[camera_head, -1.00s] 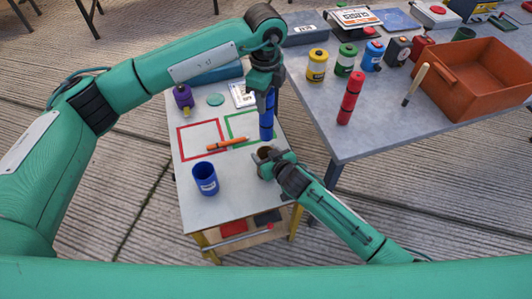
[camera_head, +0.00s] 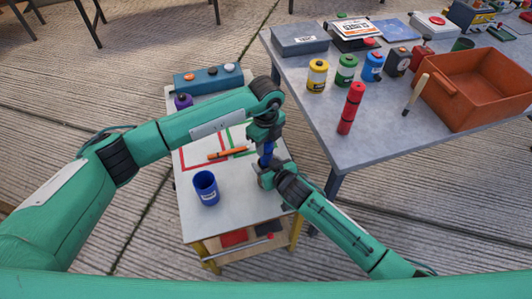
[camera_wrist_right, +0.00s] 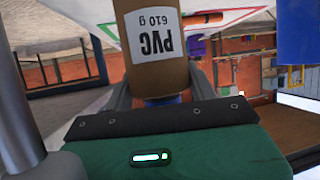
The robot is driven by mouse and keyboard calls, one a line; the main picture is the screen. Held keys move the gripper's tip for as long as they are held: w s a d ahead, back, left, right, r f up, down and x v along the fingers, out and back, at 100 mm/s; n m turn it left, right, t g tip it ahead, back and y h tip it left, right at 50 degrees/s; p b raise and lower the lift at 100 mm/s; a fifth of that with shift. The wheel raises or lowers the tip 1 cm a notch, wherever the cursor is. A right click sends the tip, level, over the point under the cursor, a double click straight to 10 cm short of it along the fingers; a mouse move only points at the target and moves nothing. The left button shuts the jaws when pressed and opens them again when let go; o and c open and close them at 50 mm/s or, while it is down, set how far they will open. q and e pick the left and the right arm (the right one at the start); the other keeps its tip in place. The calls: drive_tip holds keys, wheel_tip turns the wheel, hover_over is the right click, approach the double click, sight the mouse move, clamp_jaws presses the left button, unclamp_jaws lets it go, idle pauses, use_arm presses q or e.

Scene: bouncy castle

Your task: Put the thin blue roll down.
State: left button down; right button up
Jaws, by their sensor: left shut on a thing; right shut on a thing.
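My left gripper (camera_head: 264,138) is shut on the thin blue roll (camera_head: 267,151) and holds it upright over the right side of the small white table (camera_head: 228,207). My right gripper (camera_head: 268,172) is just below, shut on a brown tube (camera_wrist_right: 157,50) labelled "PVC 610 g", which appears upside down in the wrist view. A bit of blue (camera_wrist_right: 161,100) shows at the tube's end between the fingers. The roll's lower end meets the tube there; how deep it sits inside is hidden. The tube is mostly hidden in the head view.
A blue cup (camera_head: 206,187) stands at the table's front left. An orange marker (camera_head: 227,153) lies by the red and green outlines. A button box (camera_head: 207,79) and a purple bottle (camera_head: 183,101) are behind. The grey table (camera_head: 350,150) holds a red roll (camera_head: 351,108) and an orange crate (camera_head: 465,97).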

use_arm(q)
drive_tip(key=shift+f, duration=2.4)
drive_tip(key=shift+f, duration=0.1)
drive_tip(key=c, duration=0.9)
unclamp_jaws()
drive_tip(key=shift+c, duration=0.2)
wheel_tip(320, 180, up, 12)
drive_tip(key=shift+r, duration=0.15)
use_arm(e)
drive_tip(key=o, duration=1.4)
